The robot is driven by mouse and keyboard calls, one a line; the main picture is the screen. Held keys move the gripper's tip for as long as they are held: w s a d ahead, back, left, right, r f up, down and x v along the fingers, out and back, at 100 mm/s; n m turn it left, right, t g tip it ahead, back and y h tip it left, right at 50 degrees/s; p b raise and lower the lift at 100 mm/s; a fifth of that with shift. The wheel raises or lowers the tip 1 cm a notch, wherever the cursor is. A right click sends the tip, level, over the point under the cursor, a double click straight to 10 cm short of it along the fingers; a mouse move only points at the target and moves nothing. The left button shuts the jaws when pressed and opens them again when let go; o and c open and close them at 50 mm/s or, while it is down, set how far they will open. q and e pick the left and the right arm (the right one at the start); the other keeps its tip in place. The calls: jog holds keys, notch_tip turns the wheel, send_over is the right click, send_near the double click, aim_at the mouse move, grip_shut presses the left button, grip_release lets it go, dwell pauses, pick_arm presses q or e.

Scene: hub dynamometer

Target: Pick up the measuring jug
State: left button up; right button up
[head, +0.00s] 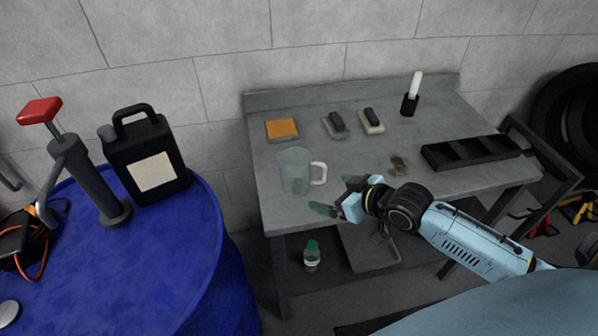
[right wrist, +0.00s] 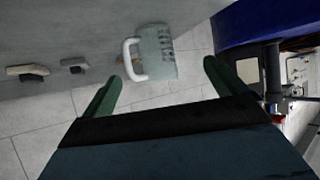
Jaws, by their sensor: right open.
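The measuring jug (head: 294,172) is clear with a pale handle on its right side. It stands upright near the front left of the grey table (head: 385,178). My right gripper (head: 335,194) is open and empty, just right of the jug and apart from it, near the table's front edge. In the right wrist view the jug (right wrist: 157,54) shows ahead, between and beyond the two green fingertips (right wrist: 160,80), its handle to the left and dark markings on its side. My left gripper is not in view.
On the table are an orange sponge (head: 282,129), two small brush-like blocks (head: 335,123), a black holder with a white stick (head: 410,97) and a black divided tray (head: 471,151). A blue drum (head: 120,265) with a black canister (head: 147,152) and pump stands left. A bottle (head: 311,256) is below.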

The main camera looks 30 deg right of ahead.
jog(key=w+d+r+t, duration=0.1)
jog(key=w+d+r, duration=0.15)
jog(key=r, duration=0.25)
send_near(286, 155)
jog(key=d, duration=0.1)
jog(key=shift+t+y, duration=0.3)
jog(key=shift+y, duration=0.1)
jog(key=shift+s+a+f+b+x, duration=0.15)
jog(key=shift+b+x, duration=0.25)
jog(key=shift+x, duration=1.2)
jog(key=shift+s+a+f+b+x, duration=0.15)
jog(key=shift+b+x, duration=0.2)
jog(key=shift+x, duration=1.2)
jog(key=shift+d, duration=0.1)
jog(key=c, duration=1.4)
